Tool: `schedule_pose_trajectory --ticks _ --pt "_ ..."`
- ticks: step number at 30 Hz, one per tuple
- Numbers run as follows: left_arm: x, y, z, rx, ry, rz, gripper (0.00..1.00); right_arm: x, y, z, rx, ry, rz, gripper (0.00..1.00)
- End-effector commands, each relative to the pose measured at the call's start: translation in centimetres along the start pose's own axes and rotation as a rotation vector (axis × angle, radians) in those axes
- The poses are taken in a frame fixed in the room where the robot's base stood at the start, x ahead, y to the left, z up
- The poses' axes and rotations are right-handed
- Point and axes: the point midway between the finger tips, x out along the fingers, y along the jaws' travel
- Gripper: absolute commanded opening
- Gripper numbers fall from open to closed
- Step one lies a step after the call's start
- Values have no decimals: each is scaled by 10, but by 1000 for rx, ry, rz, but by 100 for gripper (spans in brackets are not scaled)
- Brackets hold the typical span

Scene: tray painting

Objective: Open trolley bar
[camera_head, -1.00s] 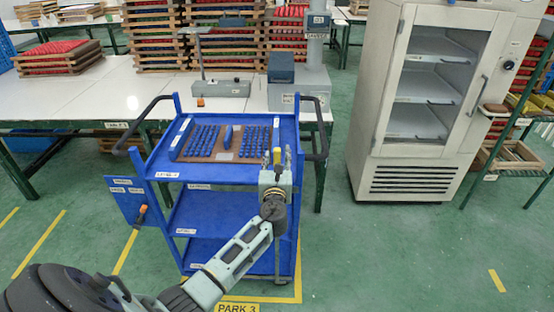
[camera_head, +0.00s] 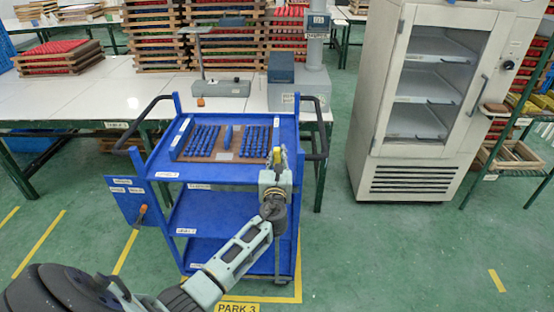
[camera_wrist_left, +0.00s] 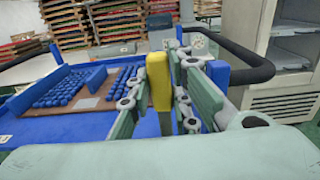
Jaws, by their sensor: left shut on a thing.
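The blue trolley (camera_head: 225,172) stands in front of the white tables, with a blue panel (camera_head: 133,203) hanging out at its left side. An upright yellow handle (camera_head: 276,155), which looks like the trolley bar's end, is at the right front corner of the top shelf. My left gripper (camera_head: 279,160) is shut on this yellow handle. In the left wrist view the yellow handle (camera_wrist_left: 160,82) stands between the fingers of my left gripper (camera_wrist_left: 172,95). The rest of the bar is hidden or cannot be told apart from the trolley frame. My right gripper is out of view.
A brown board with rows of blue pieces (camera_head: 227,143) lies on the trolley's top shelf. Black handles (camera_head: 318,125) stick out at the trolley's sides. A white glass-door cabinet (camera_head: 420,180) stands to the right. The green floor between is free.

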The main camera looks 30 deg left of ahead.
Motion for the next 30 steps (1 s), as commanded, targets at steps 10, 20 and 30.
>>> schedule_pose_trajectory --ticks 10,20,30 --pt "0 -40 -1 -1 0 -1 0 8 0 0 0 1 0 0" --pt "-1 -44 0 0 0 -5 23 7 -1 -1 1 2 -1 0" --pt "0 -42 0 0 0 -1 38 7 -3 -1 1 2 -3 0"
